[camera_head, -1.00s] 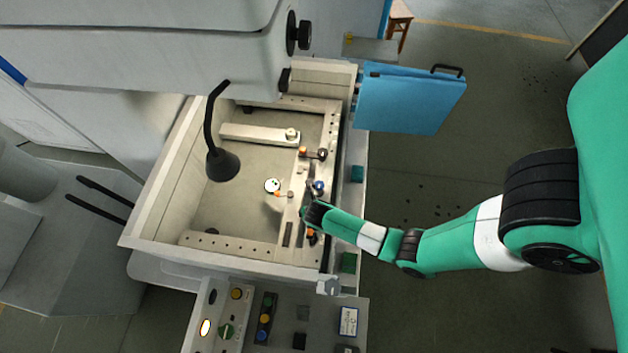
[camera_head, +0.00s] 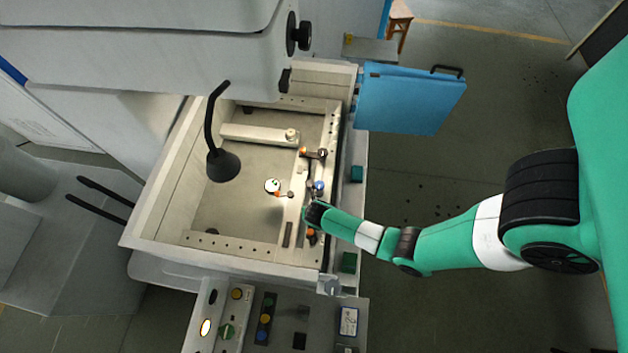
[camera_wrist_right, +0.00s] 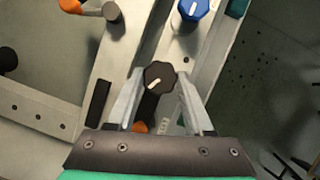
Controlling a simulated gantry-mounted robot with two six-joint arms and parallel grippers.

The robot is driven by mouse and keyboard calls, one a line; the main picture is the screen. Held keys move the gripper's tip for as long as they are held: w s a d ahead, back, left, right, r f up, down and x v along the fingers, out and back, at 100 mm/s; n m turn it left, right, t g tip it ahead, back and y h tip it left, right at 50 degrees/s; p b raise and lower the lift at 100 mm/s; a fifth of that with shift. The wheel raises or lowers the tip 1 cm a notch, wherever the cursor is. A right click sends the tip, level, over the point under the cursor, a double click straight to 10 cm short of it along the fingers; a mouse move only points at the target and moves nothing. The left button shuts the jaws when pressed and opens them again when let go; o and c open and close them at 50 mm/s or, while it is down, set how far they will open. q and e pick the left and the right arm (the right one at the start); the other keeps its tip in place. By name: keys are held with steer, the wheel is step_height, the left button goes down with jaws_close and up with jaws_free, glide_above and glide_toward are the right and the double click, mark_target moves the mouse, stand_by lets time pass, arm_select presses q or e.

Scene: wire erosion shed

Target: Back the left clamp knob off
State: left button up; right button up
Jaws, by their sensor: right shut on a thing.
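The left clamp knob (camera_wrist_right: 160,76) is black and lobed with a white pointer line, seen from above in the right wrist view. My right gripper (camera_wrist_right: 159,84) has one finger on each side of it and is shut on it. In the head view my right gripper (camera_head: 310,195) reaches in over the tank's right side and hides most of the knob. An orange clamp part (camera_head: 311,232) shows just below the gripper. The other clamp (camera_head: 304,152) has an orange end and a dark knob (camera_head: 322,153) farther up. My left gripper is not in view.
A blue-topped knob (camera_wrist_right: 193,9) stands close ahead of the gripper. A black flexible lamp (camera_head: 222,163) hangs over the tank (camera_head: 150,215). A small white round part (camera_head: 271,185) is left of the gripper. An open blue door (camera_head: 408,100) is at the upper right.

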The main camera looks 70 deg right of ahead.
jaws_close()
steer(key=o, duration=0.7)
jaws_free()
steer(key=shift+o, duration=0.2)
steer(key=v, duration=1.1)
steer(key=shift+r, duration=0.35)
steer(key=shift+a, duration=0.1)
